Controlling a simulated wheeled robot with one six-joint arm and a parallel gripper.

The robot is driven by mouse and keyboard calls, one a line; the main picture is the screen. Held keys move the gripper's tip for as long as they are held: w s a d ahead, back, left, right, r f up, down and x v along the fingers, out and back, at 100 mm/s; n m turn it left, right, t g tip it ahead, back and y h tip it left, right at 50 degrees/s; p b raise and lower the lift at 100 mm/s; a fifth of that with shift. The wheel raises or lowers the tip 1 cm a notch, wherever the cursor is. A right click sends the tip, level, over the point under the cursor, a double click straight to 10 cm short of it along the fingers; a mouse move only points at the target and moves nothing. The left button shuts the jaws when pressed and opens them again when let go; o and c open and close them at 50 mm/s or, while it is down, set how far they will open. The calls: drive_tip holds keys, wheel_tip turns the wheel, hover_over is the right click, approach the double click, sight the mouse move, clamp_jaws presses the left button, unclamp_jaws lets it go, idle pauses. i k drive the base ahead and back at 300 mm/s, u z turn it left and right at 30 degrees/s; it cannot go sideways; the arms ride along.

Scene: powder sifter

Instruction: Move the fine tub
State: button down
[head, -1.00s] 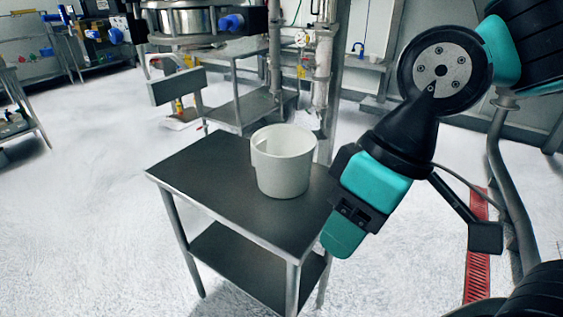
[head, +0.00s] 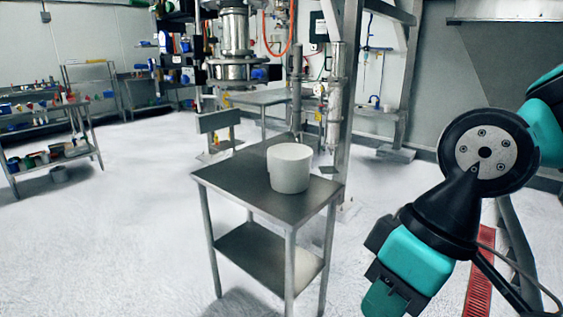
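A white tub (head: 290,168) stands upright on the dark top of a small two-tier metal table (head: 235,192), near its back right part. Its inside hardly shows from this angle. I cannot tell from the picture whether this is the fine tub; it is the only tub on this table. My arm comes in at the right, and its teal and black lower part runs out of the bottom edge. My gripper's fingers do not show. The visible arm is apart from the tub, to its right and nearer the camera.
A steel sifter machine (head: 237,72) with pipes and a post stands behind the table. A shelf rack (head: 50,168) with coloured items is at the left. A red floor grate (head: 480,285) lies at the right. The pale floor left of the table is clear.

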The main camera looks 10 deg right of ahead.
sight(290, 164)
drive_tip(key=u, duration=1.25)
drive_tip(key=i, duration=1.65)
drive_tip(key=z, duration=0.8)
drive_tip(key=i, duration=0.55)
drive_tip(key=z, duration=0.45)
